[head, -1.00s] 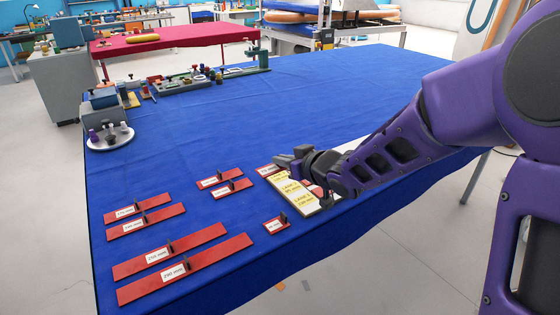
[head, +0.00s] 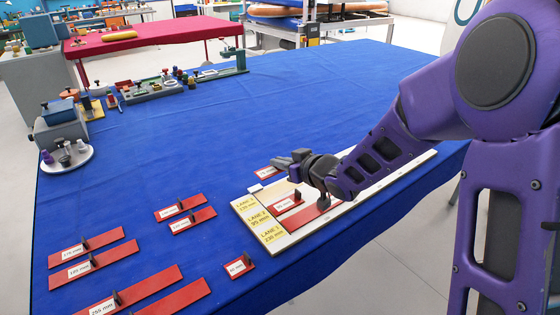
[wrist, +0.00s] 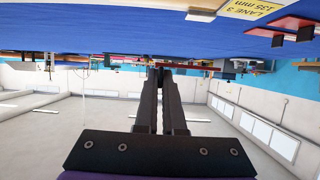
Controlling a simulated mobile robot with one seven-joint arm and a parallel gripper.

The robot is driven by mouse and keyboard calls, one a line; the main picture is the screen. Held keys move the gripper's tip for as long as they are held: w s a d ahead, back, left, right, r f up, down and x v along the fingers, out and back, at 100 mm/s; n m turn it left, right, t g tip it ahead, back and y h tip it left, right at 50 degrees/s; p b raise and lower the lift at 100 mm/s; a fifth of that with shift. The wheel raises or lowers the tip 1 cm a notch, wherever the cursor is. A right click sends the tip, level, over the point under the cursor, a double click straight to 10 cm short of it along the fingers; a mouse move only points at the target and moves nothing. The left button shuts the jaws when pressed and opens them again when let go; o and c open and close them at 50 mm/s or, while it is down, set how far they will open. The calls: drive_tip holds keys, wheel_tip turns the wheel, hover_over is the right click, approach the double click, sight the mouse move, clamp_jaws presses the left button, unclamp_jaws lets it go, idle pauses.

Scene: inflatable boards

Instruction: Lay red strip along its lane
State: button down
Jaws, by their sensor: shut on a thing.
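My gripper (head: 279,163) is shut on a short red strip (head: 264,173) with a white label, just beyond the far edge of the lane board; its hold on the strip is mostly hidden. In the wrist view my fingers (wrist: 160,75) are together, with a thin red edge beside their tips. The pale lane board (head: 297,234) has yellow labels for lanes 1, 2 and 3 at its left end. A red 95 mm strip (head: 284,206) lies on the board, and more red with a dark handle (head: 323,203) shows beside it, partly hidden by my arm.
Several labelled red strips with dark upright handles lie on the blue table left of the board, including a small one (head: 238,267) near the front edge. A white round tray (head: 68,160) and tool racks stand at the back left. The middle of the blue cloth is clear.

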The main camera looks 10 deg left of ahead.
sight(282, 192)
drive_tip(key=shift+f+b, duration=2.45)
drive_tip(key=shift+f, duration=0.65)
drive_tip(key=shift+s+d+f+b, duration=0.15)
drive_tip(key=shift+f+b, duration=0.25)
drive_tip(key=shift+f, duration=0.15)
drive_tip(key=shift+s+d+f+b, duration=0.15)
drive_tip(key=shift+f+b, duration=0.25)
drive_tip(key=shift+f, duration=0.15)
drive_tip(key=shift+c, duration=2.3)
unclamp_jaws()
drive_tip(key=shift+r, duration=0.2)
drive_tip(key=shift+w+a+r+p, duration=0.1)
drive_tip(key=shift+w+r+p, duration=0.1)
drive_tip(key=shift+r+p, duration=0.35)
drive_tip(key=shift+w+a+r+p, duration=0.15)
drive_tip(key=shift+r+p, duration=0.15)
drive_tip(key=shift+p, duration=0.3)
drive_tip(key=shift+r+p, duration=1.7)
drive_tip(key=shift+r, duration=0.6)
